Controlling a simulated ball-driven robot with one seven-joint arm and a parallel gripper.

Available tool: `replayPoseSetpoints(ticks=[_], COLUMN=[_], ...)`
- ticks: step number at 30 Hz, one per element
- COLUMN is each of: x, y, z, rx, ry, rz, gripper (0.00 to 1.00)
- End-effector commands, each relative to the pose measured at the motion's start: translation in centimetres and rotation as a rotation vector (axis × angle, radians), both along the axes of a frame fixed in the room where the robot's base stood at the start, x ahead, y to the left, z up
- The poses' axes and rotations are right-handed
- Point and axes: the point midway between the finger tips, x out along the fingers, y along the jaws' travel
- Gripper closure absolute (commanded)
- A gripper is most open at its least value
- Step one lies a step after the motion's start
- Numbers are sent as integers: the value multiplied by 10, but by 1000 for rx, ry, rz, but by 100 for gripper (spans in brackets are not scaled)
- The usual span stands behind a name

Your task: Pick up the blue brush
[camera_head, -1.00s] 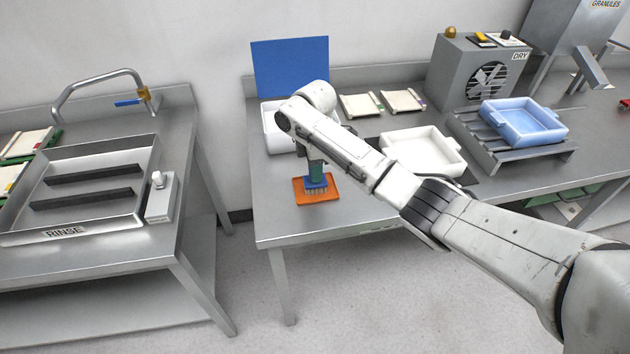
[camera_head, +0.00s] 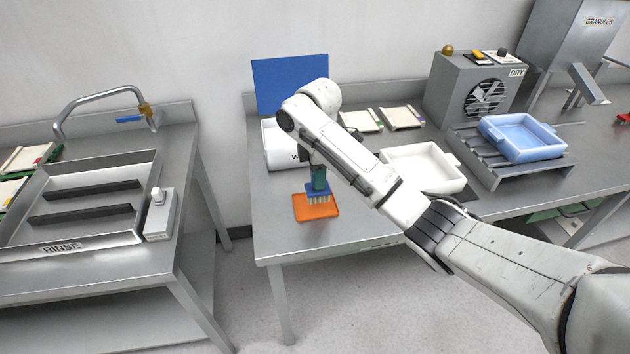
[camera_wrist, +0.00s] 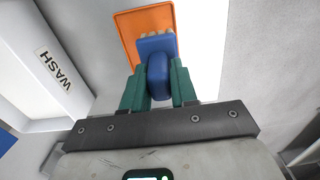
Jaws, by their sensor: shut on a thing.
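The blue brush (camera_head: 318,198) has pale bristles pointing down and hangs just above an orange tray (camera_head: 316,212) on the middle table. My gripper (camera_head: 319,178) has green fingers and is shut on the brush's handle. In the wrist view, the brush (camera_wrist: 157,45) shows its blue handle between the two green fingers of my gripper (camera_wrist: 158,88), and some bristles show past its far end. The orange tray (camera_wrist: 127,30) lies beyond the brush there. The tray looks empty.
A white WASH bin (camera_head: 270,150) stands left of my gripper, with a blue panel (camera_head: 290,82) behind. A white bin (camera_head: 425,172) is to the right, a blue tray (camera_head: 520,140) on a rack farther right. A RINSE basin (camera_head: 95,170) sits on the left table.

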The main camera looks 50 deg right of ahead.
Motion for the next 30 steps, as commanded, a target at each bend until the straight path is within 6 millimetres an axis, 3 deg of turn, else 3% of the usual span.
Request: replayPoseSetpoints(ticks=[4,8,18,30], x=[-19,-33,-87,-113], y=[5,10,29,42], z=[33,50,68,77], rx=[-2,-1,-4,-1], ry=[-3,-1,-4,-1], rz=[-3,-3,-3,-1], gripper=[100,100,100,100])
